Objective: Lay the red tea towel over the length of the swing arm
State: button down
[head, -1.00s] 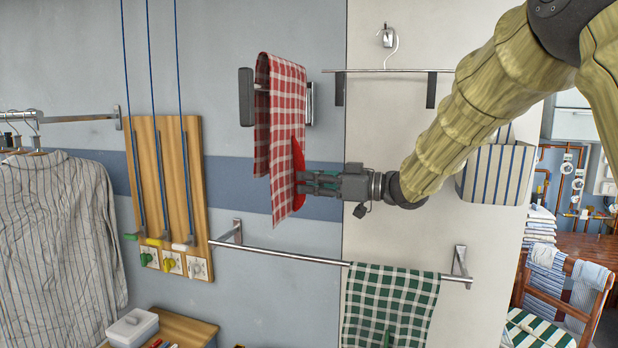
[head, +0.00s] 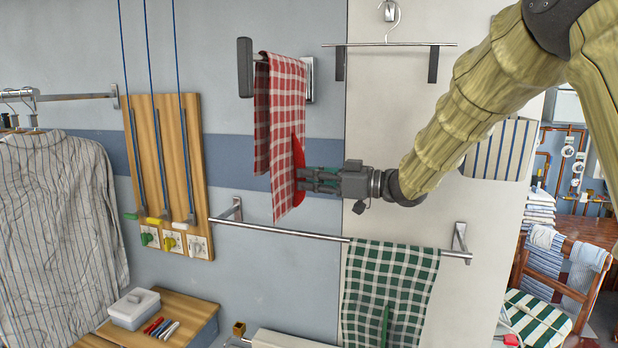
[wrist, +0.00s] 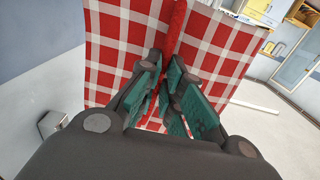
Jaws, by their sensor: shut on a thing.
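The red-and-white checked tea towel (head: 282,110) is folded over the swing arm, its top fold about level with the arm and both sides hanging down. The swing arm (head: 258,58) shows only as a short piece left of the towel, beside its dark end plate (head: 245,68); the towel hides the rest. My gripper (head: 305,180) is at the towel's lower right, shut on the solid red tab (head: 298,160) on its face. The wrist view shows the fingers (wrist: 165,90) on either side of the red tab (wrist: 175,25), with the checked cloth behind.
A rail (head: 285,231) runs below, carrying a green checked towel (head: 390,285). A wooden board with cords (head: 165,180) and a striped shirt (head: 55,220) are left. A small table (head: 185,310) stands below.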

jog(key=shift+f, duration=0.4)
dwell(0.5)
jog(key=c, duration=1.5)
grip_release()
